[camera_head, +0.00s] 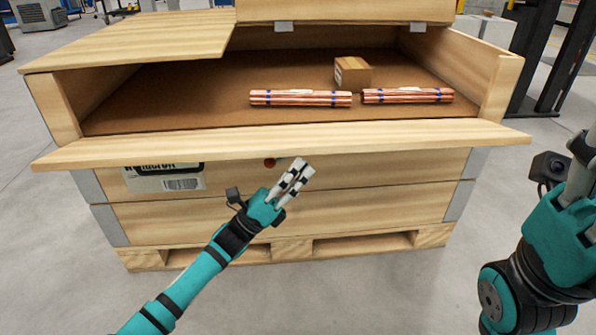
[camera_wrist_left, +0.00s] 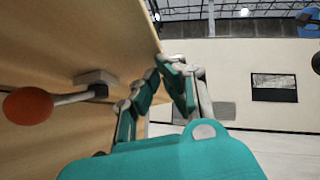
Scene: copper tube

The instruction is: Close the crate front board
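The wooden crate (camera_head: 290,212) stands ahead with its open side toward me. Its front board (camera_head: 400,139) is folded outward and juts toward me as a nearly level plank below the opening. A red knob (camera_head: 270,162) shows under the board; the left wrist view shows it as a red ball (camera_wrist_left: 28,105) on a metal rod. My right gripper (camera_head: 580,165) is at the right edge, partly cut off, away from the board.
Two copper tube bundles (camera_head: 300,98) (camera_head: 408,95) and a small cardboard box (camera_head: 352,73) lie inside the crate. Lid panels cover its left (camera_head: 135,39) and back (camera_head: 345,10). The floor (camera_head: 40,240) in front is clear. Dark posts stand at right.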

